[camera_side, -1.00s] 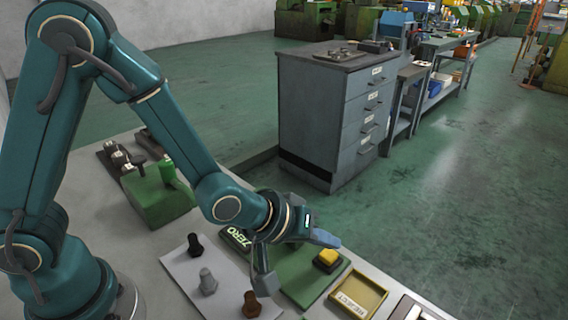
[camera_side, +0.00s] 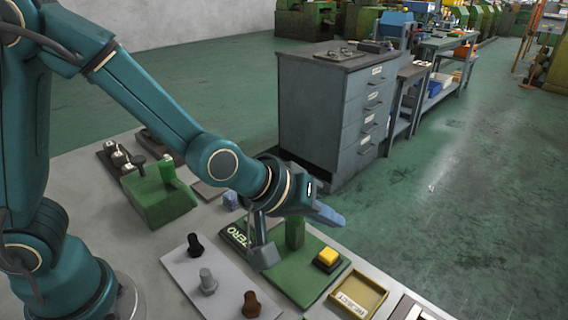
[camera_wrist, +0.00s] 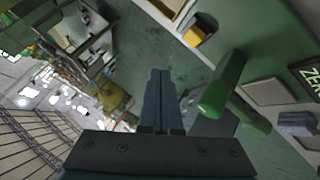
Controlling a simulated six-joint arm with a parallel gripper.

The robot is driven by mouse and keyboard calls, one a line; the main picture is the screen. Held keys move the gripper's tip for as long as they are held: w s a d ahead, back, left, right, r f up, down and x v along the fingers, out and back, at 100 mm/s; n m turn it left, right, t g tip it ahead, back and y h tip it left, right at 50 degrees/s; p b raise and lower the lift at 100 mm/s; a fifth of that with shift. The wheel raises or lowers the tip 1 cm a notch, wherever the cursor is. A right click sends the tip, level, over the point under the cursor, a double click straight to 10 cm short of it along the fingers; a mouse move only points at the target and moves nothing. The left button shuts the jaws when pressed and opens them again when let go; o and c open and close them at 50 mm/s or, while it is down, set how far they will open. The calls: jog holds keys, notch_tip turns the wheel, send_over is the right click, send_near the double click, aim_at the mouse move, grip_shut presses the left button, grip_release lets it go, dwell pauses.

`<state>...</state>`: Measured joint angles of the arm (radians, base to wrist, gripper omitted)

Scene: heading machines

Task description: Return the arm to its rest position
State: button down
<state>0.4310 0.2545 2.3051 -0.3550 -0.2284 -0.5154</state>
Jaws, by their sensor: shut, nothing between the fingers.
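My gripper (camera_side: 292,236) is above the green ZERO panel (camera_side: 300,285) in the side view, shut and empty. In the wrist view its closed fingers (camera_wrist: 158,100) stand together with nothing between them. My arm reaches over the bench from the left, with its wrist raised above the panel. A green post (camera_side: 295,232) stands just behind the gripper in the side view. It shows to the right of the fingers in the wrist view (camera_wrist: 222,85).
A grey plate (camera_side: 185,268) holds dark, grey and brown bolts. A yellow button (camera_side: 327,257) and a yellow REJECT tray (camera_side: 357,294) are to the right. A green block (camera_side: 158,200) stands at the back left. A grey drawer cabinet (camera_side: 325,120) stands beyond the bench.

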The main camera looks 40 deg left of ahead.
dwell(0.4)
jog(key=shift+w+a, duration=0.1)
jog(key=shift+a, duration=0.05)
jog(key=s+a+r+t, duration=0.2)
jog(key=s+a+r, duration=0.1)
jog(key=a+r, duration=0.65)
jog(key=s+a+f+m+g+y, duration=0.1)
jog(key=s+f+m+g, duration=0.1)
jog(key=s, duration=0.5)
jog(key=s+a+f+m+g+y, duration=0.1)
jog(key=s+a+m+g, duration=0.1)
jog(key=s, duration=0.5)
jog(key=shift+a+f+m+g+y, duration=0.3)
jog(key=shift+f+m+g+y, duration=0.1)
jog(key=shift+m+g, duration=0.25)
jog(key=c, duration=1.5)
grip_release()
jog(key=shift+c, duration=0.2)
